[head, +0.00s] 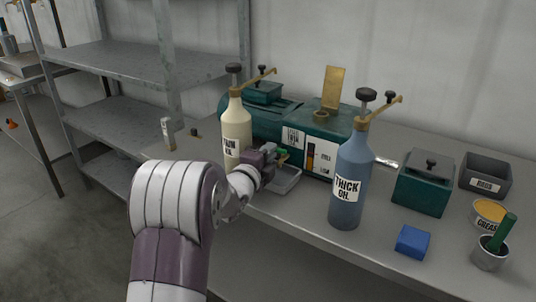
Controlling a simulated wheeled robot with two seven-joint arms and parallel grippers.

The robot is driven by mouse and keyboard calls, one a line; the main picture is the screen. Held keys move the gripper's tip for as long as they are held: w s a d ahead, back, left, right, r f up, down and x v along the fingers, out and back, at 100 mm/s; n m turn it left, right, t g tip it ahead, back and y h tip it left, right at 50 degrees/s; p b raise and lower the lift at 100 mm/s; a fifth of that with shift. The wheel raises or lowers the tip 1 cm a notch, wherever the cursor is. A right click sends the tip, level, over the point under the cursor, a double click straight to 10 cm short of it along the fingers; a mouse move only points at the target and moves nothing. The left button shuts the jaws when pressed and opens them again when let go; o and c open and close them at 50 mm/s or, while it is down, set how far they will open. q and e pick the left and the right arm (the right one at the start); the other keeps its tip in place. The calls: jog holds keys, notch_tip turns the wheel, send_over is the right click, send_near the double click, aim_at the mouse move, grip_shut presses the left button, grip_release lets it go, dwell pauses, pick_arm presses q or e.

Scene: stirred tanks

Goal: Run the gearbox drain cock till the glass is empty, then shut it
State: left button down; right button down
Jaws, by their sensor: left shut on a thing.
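The green gearbox (335,124) stands at the back of the bench, with an open brass flap on top. The narrow sight glass (310,159) on its front looks dark above and amber below. My left gripper (277,155) is at the lower left of the gearbox front, shut on the small green-handled drain cock (284,152). The gripper hides most of the cock, so its exact turn cannot be told. A shallow grey drip tray (287,180) lies below the gripper; its contents are not clear. My right gripper is out of view.
Farther right are a green lidded box (423,186), grey bin (486,177), blue block (412,241), grease tin (489,212) and metal cup (490,256).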

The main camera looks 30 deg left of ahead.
pick_arm(q)
jog(key=y+b, duration=0.1)
jog(key=b, duration=0.1)
jog(key=n+y+b, duration=0.1)
jog(key=shift+s+d+f+b, duration=0.15)
jog(key=shift+d+f+b, duration=0.15)
jog(key=shift+f+b, duration=0.1)
jog(key=shift+s+d+r+n+g+y+b, duration=0.1)
jog(key=shift+r+n+g+y+b, duration=0.2)
jog(key=shift+n+y, duration=0.2)
jog(key=shift+s+r+n+g+y+b, duration=0.1)
jog(key=shift+n+g+y+b, duration=0.1)
jog(key=shift+n+y+b, duration=0.3)
jog(key=shift+y, duration=0.3)
jog(key=c, duration=1.2)
grip_release()
